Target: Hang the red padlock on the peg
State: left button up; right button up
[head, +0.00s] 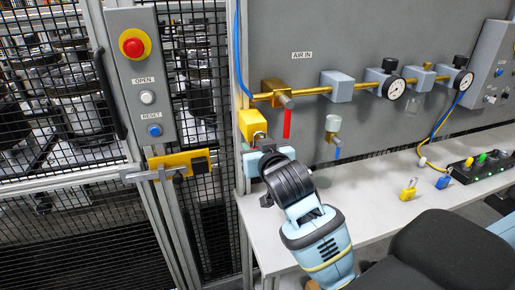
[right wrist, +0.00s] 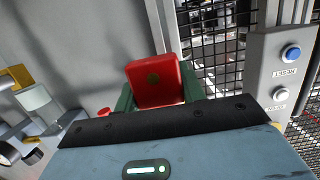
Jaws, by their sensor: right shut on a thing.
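The red padlock (right wrist: 160,82) is between the two fingers of my right gripper (right wrist: 158,98) in the right wrist view, its body facing the camera. In the head view my right gripper (head: 266,160) is at the wall panel's left edge, just below a yellow block (head: 252,123). A small grey loop, which looks like the padlock's shackle, shows between the block and the gripper; the red body is hidden there. I cannot make out the peg, nor whether the shackle touches it. My left gripper is not in view.
A yellow padlock (head: 408,190) and a blue padlock (head: 443,182) stand on the white bench (head: 375,208). A brass pipe with a red-handled valve (head: 287,122) and gauges runs right. A mesh fence and button box (head: 139,75) stand left.

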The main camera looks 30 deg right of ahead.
dwell(0.3)
jog(key=o, duration=1.1)
jog(key=shift+v, duration=3.95)
